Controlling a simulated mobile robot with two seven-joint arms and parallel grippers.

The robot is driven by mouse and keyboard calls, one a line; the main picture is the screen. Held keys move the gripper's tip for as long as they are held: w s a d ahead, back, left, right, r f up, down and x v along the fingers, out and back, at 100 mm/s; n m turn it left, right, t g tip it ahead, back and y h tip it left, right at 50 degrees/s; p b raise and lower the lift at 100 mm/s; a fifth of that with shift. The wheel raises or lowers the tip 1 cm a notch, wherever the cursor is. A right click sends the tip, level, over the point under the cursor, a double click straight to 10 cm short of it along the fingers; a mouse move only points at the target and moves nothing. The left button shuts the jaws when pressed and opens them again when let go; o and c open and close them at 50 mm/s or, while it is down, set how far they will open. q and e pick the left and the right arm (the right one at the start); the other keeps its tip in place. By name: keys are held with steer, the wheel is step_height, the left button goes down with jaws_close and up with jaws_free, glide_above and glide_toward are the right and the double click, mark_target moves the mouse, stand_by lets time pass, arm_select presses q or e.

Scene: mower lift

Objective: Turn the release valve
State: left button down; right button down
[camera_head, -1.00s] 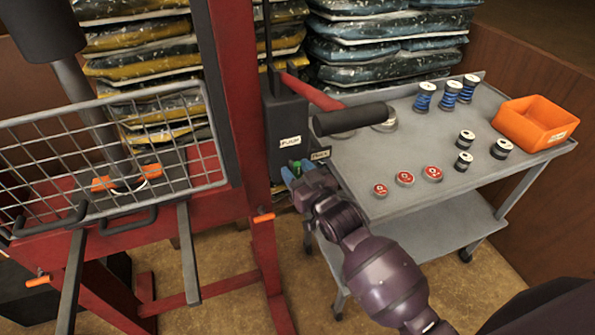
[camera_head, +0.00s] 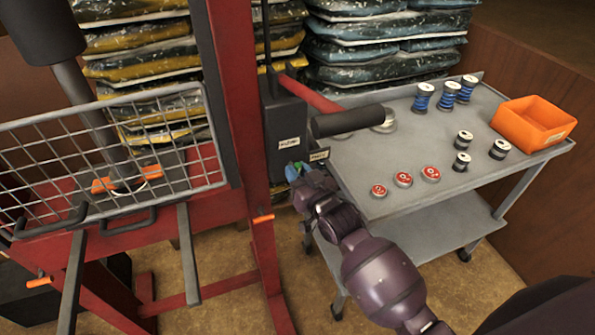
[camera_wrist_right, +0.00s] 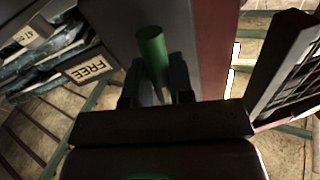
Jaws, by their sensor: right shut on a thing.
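The release valve is a green round handle (camera_wrist_right: 152,48) on the dark pump body (camera_head: 284,122) of the red lift. In the wrist view its outer part stands between the dark fingers of my right gripper (camera_wrist_right: 158,88), which is shut on it. In the head view my right gripper (camera_head: 296,172) is at the lower front of the pump body, and the fingers mostly hide the valve. A label reading FREE (camera_wrist_right: 89,69) is beside the valve in the wrist view. My left gripper is not in view.
A grey cart (camera_head: 385,192) at the right carries red-topped cans (camera_head: 403,179), several spools (camera_head: 463,161) and an orange bin (camera_head: 534,123). A black-gripped lever (camera_head: 348,120) juts over its left edge. A wire basket (camera_head: 110,150) is at the left. Stacked bags (camera_head: 385,45) stand behind.

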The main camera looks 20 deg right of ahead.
steer(key=m+p, duration=0.1)
steer(key=m, duration=0.3)
steer(key=shift+d+t, duration=0.1)
steer(key=shift+t, duration=0.3)
steer(key=m, duration=0.4)
steer(key=shift+d+f+m+t+h, duration=0.1)
steer(key=shift+f+m+t+h, duration=0.05)
steer(key=shift+m+t+h, duration=0.2)
steer(key=m+h, duration=0.1)
steer(key=m, duration=0.4)
steer(key=shift+d+f+t, duration=0.1)
steer(key=shift+f+t, duration=0.05)
steer(key=shift+t, duration=0.2)
steer(key=shift+f+m+h, duration=0.1)
steer(key=shift+m+h, duration=0.55)
steer(key=shift+m, duration=1.5)
steer(key=shift+d+m, duration=0.1)
steer(key=shift+m, duration=0.2)
steer(key=c, duration=1.2)
jaws_free()
steer(key=shift+o, duration=0.6)
steer(key=shift+f, duration=0.1)
steer(key=s+f, duration=0.2)
steer(key=s, duration=0.8)
steer(key=shift+s+d+b, duration=0.2)
steer(key=shift+s+b, duration=0.1)
steer(key=shift+b, duration=0.15)
